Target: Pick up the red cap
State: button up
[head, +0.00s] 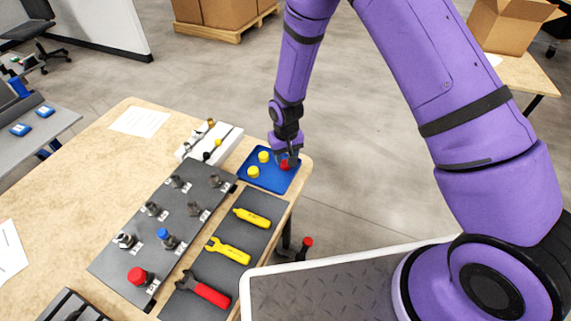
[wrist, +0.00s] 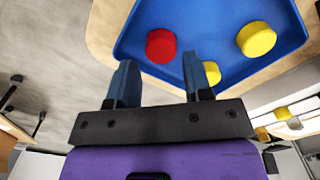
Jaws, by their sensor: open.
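The red cap (wrist: 161,46) lies in a blue tray (wrist: 204,20) in the wrist view, just ahead of my fingers and roughly between their lines. In the head view the red cap (head: 285,165) is partly hidden by my gripper at the tray's right side. The blue tray (head: 269,180) sits at the table's far right corner. My gripper (wrist: 161,82) is open and empty, its two fingers apart near the cap. In the head view my gripper (head: 287,156) is low over the tray. I cannot tell whether the fingers touch the cap.
Two yellow caps share the tray, one (wrist: 256,39) to the right and one (wrist: 212,72) partly behind a finger. A grey board (head: 160,225) with several fittings and a dark mat (head: 225,262) with tools lie nearby. A white rack (head: 227,143) stands beside the tray.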

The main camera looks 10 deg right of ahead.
aim_at(285, 163)
jog(key=shift+w+f, duration=0.1)
jog(key=shift+f, duration=1.6)
jog(key=c, duration=0.6)
jog(key=shift+o, duration=0.2)
jog(key=shift+r, duration=0.1)
